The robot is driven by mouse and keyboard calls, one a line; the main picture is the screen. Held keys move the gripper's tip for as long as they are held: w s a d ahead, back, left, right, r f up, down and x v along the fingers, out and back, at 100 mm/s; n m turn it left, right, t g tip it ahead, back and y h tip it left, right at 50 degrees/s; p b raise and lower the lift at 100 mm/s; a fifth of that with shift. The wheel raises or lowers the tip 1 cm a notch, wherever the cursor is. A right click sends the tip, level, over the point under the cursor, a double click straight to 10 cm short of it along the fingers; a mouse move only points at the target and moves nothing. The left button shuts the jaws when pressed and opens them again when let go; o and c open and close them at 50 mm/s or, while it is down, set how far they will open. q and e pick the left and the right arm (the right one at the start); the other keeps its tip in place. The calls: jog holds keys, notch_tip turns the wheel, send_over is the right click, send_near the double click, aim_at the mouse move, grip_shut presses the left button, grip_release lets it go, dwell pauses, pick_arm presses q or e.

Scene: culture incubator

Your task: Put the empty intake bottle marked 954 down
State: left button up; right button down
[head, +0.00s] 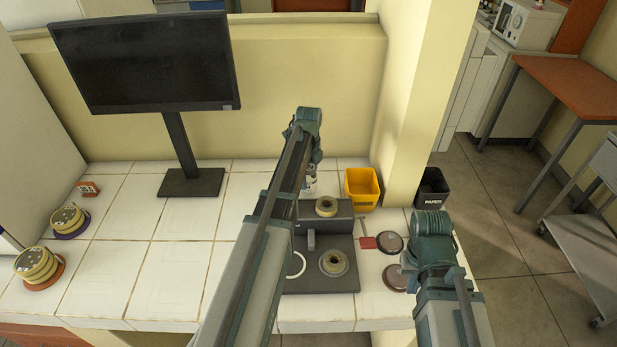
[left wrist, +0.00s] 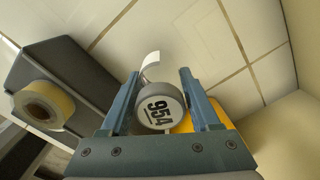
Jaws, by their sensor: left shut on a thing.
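The bottle marked 954 shows its round lid (left wrist: 158,108) in the left wrist view, with black digits on white and a grey rim. My left gripper (left wrist: 160,98) is shut on it, one blue finger on each side. In the head view the bottle (head: 310,183) is mostly hidden behind my left arm, above or on the tiled counter (head: 190,220). I cannot tell whether its base touches the counter, nor whether it is empty. My right arm stands at the right of the head view, but its gripper is out of sight.
A dark grey device (head: 325,222) with tan rings stands close by, and a yellow bin (head: 362,188) is to the right. A monitor (head: 145,60) stands at the back. Dish stacks (head: 68,222) sit far left; dark discs (head: 390,243) lie right. The left-middle counter is clear.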

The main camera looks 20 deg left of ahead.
pick_arm(q)
notch_tip(320, 180, up, 7)
jog(key=p, duration=0.6)
jog(key=shift+r, duration=0.1)
jog(key=shift+f+b, duration=0.75)
jog(key=shift+f, duration=0.05)
jog(key=shift+r, duration=0.15)
